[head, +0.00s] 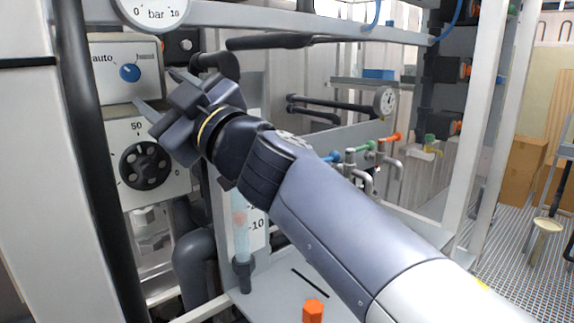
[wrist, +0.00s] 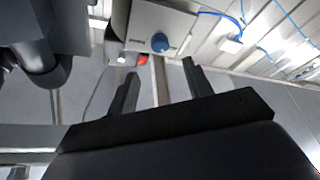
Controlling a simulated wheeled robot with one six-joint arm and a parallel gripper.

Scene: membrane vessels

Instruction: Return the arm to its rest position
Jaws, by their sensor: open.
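My gripper (head: 157,100) is at the upper left of the head view, at the end of my raised arm. Its two fingers point left, toward a panel with a blue knob marked "auto" (head: 130,73) and a black dial (head: 145,165) below it. The fingers are spread, with nothing between them. In the wrist view my gripper (wrist: 158,88) also shows open and empty. The blue knob (wrist: 160,42) is seen beyond the fingertips there, on its grey box. The head view does not show clearly whether a fingertip touches the panel.
A black vertical pipe (head: 88,160) stands left of the panel. A pressure gauge (head: 153,12) hangs above. A flow tube (head: 241,225) and an orange hexagonal piece (head: 313,312) are below my arm. Coloured valves (head: 362,148) are behind it. Cardboard boxes (head: 522,170) stand far right.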

